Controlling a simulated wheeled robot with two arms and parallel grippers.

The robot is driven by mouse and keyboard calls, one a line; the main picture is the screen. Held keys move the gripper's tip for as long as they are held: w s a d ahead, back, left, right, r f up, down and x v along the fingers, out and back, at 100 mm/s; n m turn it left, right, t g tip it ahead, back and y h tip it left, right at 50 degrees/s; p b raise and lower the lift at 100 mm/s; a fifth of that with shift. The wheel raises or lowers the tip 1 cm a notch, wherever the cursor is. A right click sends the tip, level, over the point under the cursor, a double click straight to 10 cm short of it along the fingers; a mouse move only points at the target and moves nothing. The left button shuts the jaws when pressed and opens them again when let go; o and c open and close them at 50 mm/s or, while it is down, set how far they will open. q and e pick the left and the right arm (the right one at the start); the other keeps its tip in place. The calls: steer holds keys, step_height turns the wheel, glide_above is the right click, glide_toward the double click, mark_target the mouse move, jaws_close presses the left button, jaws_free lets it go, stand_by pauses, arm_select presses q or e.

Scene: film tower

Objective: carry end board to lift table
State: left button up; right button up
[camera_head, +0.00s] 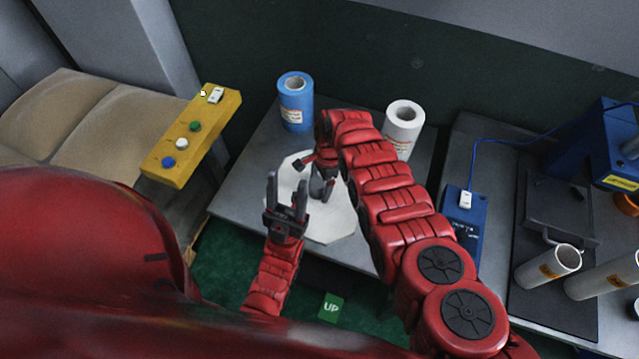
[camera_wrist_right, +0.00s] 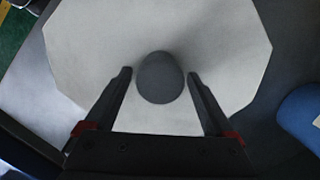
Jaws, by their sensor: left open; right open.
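The end board is a pale many-sided plate (camera_head: 342,222) lying flat on a grey table (camera_head: 236,196). In the right wrist view the board (camera_wrist_right: 95,45) fills most of the picture, with a dark round knob (camera_wrist_right: 160,84) on it. My right gripper (camera_wrist_right: 159,73) is open, with a finger on each side of the knob and a gap visible at both sides. In the head view my right gripper (camera_head: 318,172) is over the board, partly hidden by its own arm. My left gripper (camera_head: 287,188) is open and empty, near the board's left edge. I cannot tell which surface is the lift table.
A blue film roll (camera_head: 296,106) and a white film roll (camera_head: 402,134) stand behind the board. A yellow button box (camera_head: 188,138) is at left, by brown sacks (camera_head: 75,120). The right bench holds a blue box (camera_head: 463,218), a dark plate and white tubes (camera_head: 548,267).

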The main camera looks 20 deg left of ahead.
mark_target(320, 180)
steer(key=shift+s+a+r, duration=0.1)
steer(key=shift+s, duration=0.05)
steer(key=shift+a+r, duration=0.1)
steer(key=shift+r, duration=0.15)
steer(key=r+p, duration=0.2)
steer(key=r, duration=0.1)
steer(key=shift+w+d+p, duration=0.25)
steer(key=shift+w+p, duration=0.05)
steer(key=shift+p, duration=0.1)
steer(key=shift+r+b, duration=0.3)
steer(key=r, duration=0.2)
steer(key=r+b, duration=0.1)
steer(key=r, duration=0.1)
steer(key=r+b, duration=0.1)
steer(key=r, duration=0.1)
steer(key=shift+w+d+r, duration=0.1)
steer(key=shift+w+d, duration=0.3)
steer(key=shift+d+r, duration=0.1)
steer(key=shift+r, duration=0.8)
steer(key=shift+s+f, duration=0.1)
